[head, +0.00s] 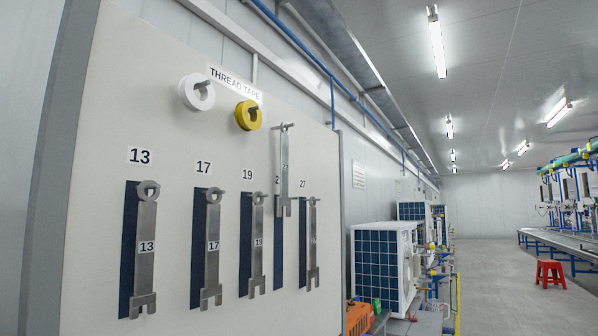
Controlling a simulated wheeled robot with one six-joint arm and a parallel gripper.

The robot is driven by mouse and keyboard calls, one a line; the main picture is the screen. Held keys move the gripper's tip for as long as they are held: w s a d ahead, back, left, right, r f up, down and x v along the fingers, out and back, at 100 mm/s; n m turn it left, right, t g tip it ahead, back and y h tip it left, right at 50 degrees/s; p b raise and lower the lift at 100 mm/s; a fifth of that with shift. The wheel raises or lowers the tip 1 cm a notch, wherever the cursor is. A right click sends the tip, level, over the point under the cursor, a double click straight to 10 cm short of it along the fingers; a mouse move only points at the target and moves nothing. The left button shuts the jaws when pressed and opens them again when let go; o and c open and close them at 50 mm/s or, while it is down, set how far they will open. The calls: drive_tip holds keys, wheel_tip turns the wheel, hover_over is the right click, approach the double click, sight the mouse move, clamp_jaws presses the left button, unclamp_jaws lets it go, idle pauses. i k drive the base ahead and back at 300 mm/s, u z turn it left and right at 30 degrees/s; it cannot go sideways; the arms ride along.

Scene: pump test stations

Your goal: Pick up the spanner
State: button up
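Several grey spanners hang on a pale tool board (100,90) on the left, most of them in front of dark blue outlines. The spanner marked 13 (145,265), the spanner marked 17 (212,262) and the spanner marked 19 (257,255) hang upright from their ring ends. The spanner under the label 27 (312,250) also hangs upright. The spanner marked 22 (284,180) sits higher, partly covering its number label, with its blue outline (279,250) bare below. My gripper is not in view.
A white tape roll (187,93) and a yellow tape roll (243,117) hang above. An orange case (358,318) and outdoor pump units (385,265) stand beyond the board. The grey floor (500,290) is open at right, with a red stool (550,270).

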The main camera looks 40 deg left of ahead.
sight(283, 200)
drive_tip(key=i, duration=1.9)
drive_tip(key=u, duration=0.8)
drive_tip(key=k, duration=1.3)
drive_tip(key=u, duration=0.75)
